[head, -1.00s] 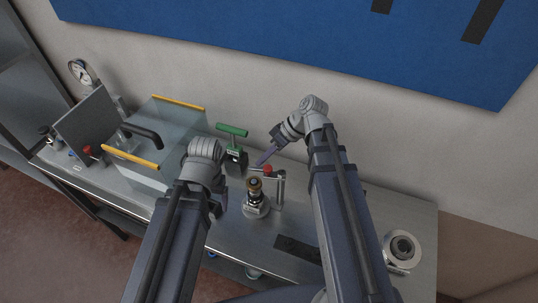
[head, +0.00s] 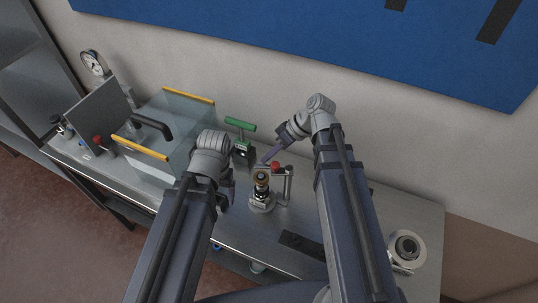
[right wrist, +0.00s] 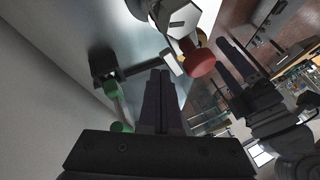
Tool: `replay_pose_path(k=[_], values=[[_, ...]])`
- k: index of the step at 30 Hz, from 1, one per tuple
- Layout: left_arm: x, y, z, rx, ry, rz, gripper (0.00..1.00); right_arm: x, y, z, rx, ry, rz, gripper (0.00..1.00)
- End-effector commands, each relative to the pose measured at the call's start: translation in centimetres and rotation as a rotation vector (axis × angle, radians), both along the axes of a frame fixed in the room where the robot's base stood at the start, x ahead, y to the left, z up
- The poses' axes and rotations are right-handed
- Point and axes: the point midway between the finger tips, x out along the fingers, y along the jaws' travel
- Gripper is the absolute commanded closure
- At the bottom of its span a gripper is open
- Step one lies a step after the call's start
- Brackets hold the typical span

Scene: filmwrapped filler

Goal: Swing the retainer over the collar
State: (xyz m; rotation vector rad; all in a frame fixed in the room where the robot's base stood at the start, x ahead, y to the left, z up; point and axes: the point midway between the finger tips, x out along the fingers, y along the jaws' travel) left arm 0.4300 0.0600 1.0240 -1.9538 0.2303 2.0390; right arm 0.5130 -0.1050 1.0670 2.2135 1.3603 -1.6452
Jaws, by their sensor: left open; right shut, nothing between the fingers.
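The retainer is a metal arm with a red knob (head: 275,166), carried on a thin post (head: 289,186). The red knob appears just behind and right of the collar. My right gripper (head: 265,160) is shut and empty, its tips beside the knob on the left. In the right wrist view its fingers (right wrist: 160,78) are together, and the red knob (right wrist: 200,62) is ahead to their right, apart from them. My left gripper (head: 230,190) is left of the stem, its fingers largely hidden.
A green-handled clamp (head: 241,125) stands behind, between my grippers. A clear box (head: 175,120) with yellow edges is at left, with a gauge (head: 94,62) beyond it. A round metal ring part (head: 407,247) lies at right. A dark strip (head: 302,246) lies near the front.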

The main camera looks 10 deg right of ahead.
Motion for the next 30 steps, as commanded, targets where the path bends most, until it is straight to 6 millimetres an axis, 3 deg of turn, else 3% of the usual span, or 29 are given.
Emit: replay_pose_path(k=[5, 19, 30], values=[[0.0, 0.0, 0.4, 0.0, 0.0, 0.0, 0.17, 0.0, -0.2, 0.4, 0.0, 0.0, 0.0, 1.0], [0.0, 0.0, 5.5, -0.001, 0.0, 0.007, 0.17, -0.2, -3.9, 5.5, 0.0, 0.001, -0.001, 1.0], [0.0, 0.0, 6.2, -0.002, 0.0, 0.01, 0.17, -0.3, -4.7, 6.2, 0.0, 0.0, 0.0, 1.0]])
